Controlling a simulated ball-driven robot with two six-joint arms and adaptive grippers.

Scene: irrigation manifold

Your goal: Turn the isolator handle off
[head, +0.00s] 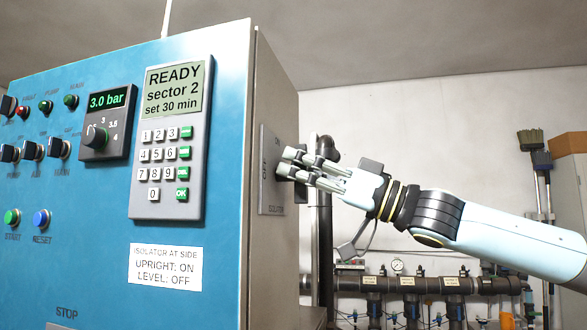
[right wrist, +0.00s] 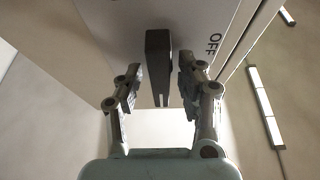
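The isolator plate (head: 266,195) is on the grey right side of the blue control cabinet. The isolator handle (right wrist: 157,60) is a dark bar in the right wrist view, with the word OFF on the plate to its right. In the head view my fingers mostly hide the handle, and its angle is hard to tell there. My right gripper (head: 287,163) is at the plate. In the right wrist view its two fingers (right wrist: 161,78) stand apart on either side of the handle, with a visible gap on each side. My left gripper is not in view.
The cabinet front carries a keypad panel (head: 168,140) reading READY, a 3.0 bar dial (head: 104,122), switches and buttons. A label (head: 166,266) says upright is on, level is off. Dark pipes (head: 440,285) run along the back wall. The space right of the cabinet is free around my arm.

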